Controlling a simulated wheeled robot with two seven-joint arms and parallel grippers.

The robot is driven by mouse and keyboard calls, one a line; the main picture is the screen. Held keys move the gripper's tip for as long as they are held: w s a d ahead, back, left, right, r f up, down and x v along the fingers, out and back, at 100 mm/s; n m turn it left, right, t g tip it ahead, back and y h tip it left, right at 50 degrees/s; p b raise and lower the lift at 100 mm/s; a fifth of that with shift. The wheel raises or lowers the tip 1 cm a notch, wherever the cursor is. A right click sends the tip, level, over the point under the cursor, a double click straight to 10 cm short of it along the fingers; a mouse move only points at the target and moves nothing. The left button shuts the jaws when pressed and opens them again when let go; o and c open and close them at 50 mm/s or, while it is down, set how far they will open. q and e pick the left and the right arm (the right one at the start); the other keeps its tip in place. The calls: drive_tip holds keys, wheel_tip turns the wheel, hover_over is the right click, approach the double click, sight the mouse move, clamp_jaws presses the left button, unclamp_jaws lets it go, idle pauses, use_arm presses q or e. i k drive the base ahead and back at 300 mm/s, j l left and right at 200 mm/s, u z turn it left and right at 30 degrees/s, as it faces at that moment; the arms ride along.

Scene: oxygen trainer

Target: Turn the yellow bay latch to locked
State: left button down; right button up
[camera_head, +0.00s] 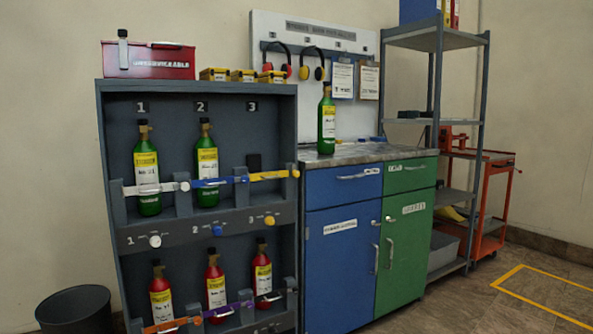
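The grey bottle rack (117,107) stands at the left, with upper bays numbered 1, 2 and 3. A yellow latch bar (269,176) lies roughly level across the front of bay 3, its right end at the right post. A yellow knob (269,220) sits below it, beside a number 3. No bottle shows in bay 3. Bays 1 and 2 hold green bottles (147,172) (207,165) behind a white bar (150,188) and a blue bar (212,182). Whether the yellow latch is locked cannot be told. Neither of my grippers is in view.
Several red bottles (215,284) stand in the lower row. A green bottle (327,122) stands on the counter (375,151) to the right. A red box (150,62) sits on the rack's top. A dark bin (75,310) stands at the lower left.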

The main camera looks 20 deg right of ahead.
sight(295, 173)
drive_tip(key=i+l+z, duration=0.1)
drive_tip(key=i+l, duration=0.15)
drive_tip(key=i, duration=0.25)
drive_tip(key=i+l+z, duration=0.1)
drive_tip(key=i+l, duration=0.15)
drive_tip(key=i, duration=0.2)
drive_tip(key=i+l+z, duration=0.1)
drive_tip(key=l, duration=0.3)
drive_tip(key=i+l, duration=0.15)
drive_tip(key=l, duration=0.3)
drive_tip(key=i+l+z, duration=0.15)
drive_tip(key=l, duration=0.25)
drive_tip(key=k+l, duration=0.1)
drive_tip(key=l, duration=0.4)
drive_tip(key=k+l+z, duration=0.1)
drive_tip(key=l, duration=0.35)
